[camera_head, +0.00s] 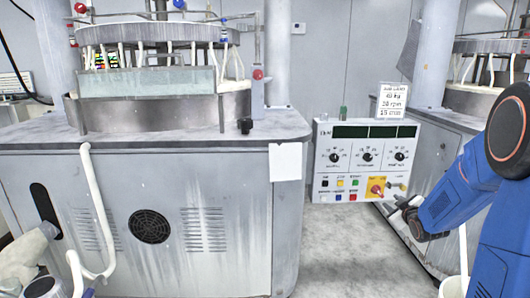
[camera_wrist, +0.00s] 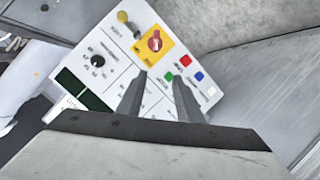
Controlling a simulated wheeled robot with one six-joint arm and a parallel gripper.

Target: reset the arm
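My blue arm comes in from the right in the head view, and my gripper (camera_head: 388,208) is low at the right side of a white control panel (camera_head: 325,160). In the wrist view my gripper (camera_wrist: 159,78) shows two dark fingers with a gap between them and nothing held. The fingers point at the panel (camera_wrist: 118,72), just below a red rotary switch (camera_wrist: 154,42) on a yellow plate. The switch also shows in the head view (camera_head: 377,187). Whether the fingertips touch the panel cannot be told.
A large grey polishing machine (camera_head: 225,165) fills the left, with a white pipe (camera_head: 95,205) on its front. Another machine (camera_head: 455,128) stands at the right behind my arm. A small sign (camera_head: 393,101) stands above the panel. Bare floor (camera_head: 335,245) lies in front of the panel.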

